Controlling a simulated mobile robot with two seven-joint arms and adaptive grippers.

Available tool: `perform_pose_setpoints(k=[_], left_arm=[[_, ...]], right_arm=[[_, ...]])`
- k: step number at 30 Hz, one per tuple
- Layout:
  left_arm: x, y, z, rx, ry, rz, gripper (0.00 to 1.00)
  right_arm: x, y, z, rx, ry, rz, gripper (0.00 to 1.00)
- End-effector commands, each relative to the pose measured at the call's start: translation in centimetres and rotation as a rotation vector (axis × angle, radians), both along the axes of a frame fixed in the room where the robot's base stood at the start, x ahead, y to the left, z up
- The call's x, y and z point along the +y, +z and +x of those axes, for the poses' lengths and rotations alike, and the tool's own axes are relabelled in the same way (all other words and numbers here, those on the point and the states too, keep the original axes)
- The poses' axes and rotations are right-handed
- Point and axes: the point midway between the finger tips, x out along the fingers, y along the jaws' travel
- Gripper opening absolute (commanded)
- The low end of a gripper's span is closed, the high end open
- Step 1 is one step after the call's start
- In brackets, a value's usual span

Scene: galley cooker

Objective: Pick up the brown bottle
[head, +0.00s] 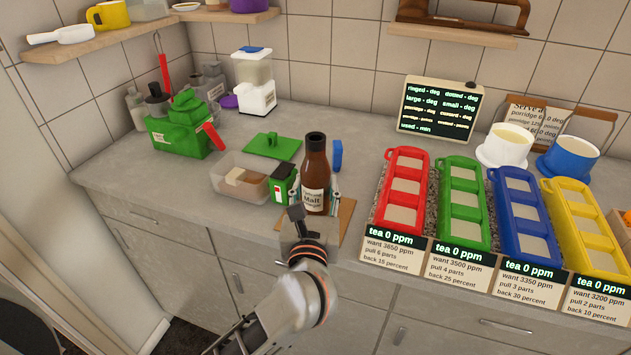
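The brown bottle (316,165) stands upright on a brown board near the counter's front edge. It has a dark cap and a cream label reading "Malt Vinegar". My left gripper (313,198) reaches it from the front, with one finger at each side of the bottle's lower part. Whether the fingers press on the glass or stand slightly apart cannot be told. The gripper body hides the bottle's base. My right gripper is not in view.
A green tin (283,183) stands close left of the bottle, beside a clear tub (239,178). A blue block (337,155) is just behind right. A red tray (402,190) stands farther right. The brown board (346,212) shows at right. Space above the bottle is clear.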

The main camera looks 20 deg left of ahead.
Motion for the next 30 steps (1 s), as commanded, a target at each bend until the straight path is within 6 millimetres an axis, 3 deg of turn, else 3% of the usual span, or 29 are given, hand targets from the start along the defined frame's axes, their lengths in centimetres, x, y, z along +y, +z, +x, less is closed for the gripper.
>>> perform_pose_setpoints(k=[9, 14, 30], left_arm=[[0.0, 0.2, 0.0, -0.002, 0.000, 0.000, 0.12], [0.0, 1.7, 0.0, -0.005, 0.001, -0.002, 0.12], [0.0, 15.5, -0.1, -0.008, 0.000, -0.004, 0.12]], right_arm=[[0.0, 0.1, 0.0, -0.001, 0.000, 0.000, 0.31], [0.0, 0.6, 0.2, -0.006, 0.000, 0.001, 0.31], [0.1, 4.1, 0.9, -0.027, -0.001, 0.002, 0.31]])
